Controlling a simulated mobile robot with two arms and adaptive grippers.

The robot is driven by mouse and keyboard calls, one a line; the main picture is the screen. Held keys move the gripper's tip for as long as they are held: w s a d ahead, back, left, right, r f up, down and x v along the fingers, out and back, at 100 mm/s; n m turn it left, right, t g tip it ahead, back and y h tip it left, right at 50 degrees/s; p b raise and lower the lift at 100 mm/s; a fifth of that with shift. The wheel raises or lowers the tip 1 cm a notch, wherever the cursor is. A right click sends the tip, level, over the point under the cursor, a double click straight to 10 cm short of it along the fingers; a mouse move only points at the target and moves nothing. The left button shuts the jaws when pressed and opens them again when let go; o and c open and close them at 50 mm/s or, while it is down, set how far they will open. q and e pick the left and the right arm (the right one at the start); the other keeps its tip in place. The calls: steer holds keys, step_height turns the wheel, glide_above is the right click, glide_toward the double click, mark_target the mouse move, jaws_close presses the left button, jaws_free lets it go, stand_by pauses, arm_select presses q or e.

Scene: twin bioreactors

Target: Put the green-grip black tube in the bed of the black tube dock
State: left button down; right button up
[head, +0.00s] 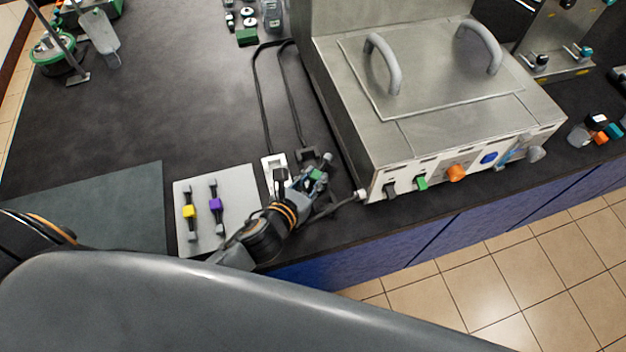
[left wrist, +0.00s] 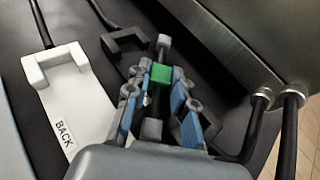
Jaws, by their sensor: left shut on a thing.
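The green-grip black tube (left wrist: 161,74) is between the fingers of my left gripper (left wrist: 160,95), which is shut on its green grip. Its grey ends stick out at both sides of the jaws. In the head view the green grip (head: 316,174) shows at the tip of my left gripper (head: 312,180). The black tube dock (left wrist: 122,42) shows just left of the tube's far end in the wrist view; the gripper hides its nearer part. It also shows in the head view (head: 306,153). I cannot tell whether tube and dock touch. My right gripper is not in view.
A white dock (left wrist: 58,75) marked BACK stands left of the black one. A pale plate (head: 240,185) holds yellow-grip and purple-grip tubes. The steel bioreactor housing (head: 400,140) stands close on the right, with hose stubs near my gripper. The counter's front edge is close.

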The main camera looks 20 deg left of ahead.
arm_select(q)
steer(key=c, duration=1.1)
jaws_free()
steer(key=shift+f, duration=0.1)
steer(key=shift+c, duration=0.2)
steer(key=b+v, duration=0.1)
steer(key=v, duration=1)
steer(key=shift+s+r, duration=0.35)
steer(key=shift+s, duration=0.1)
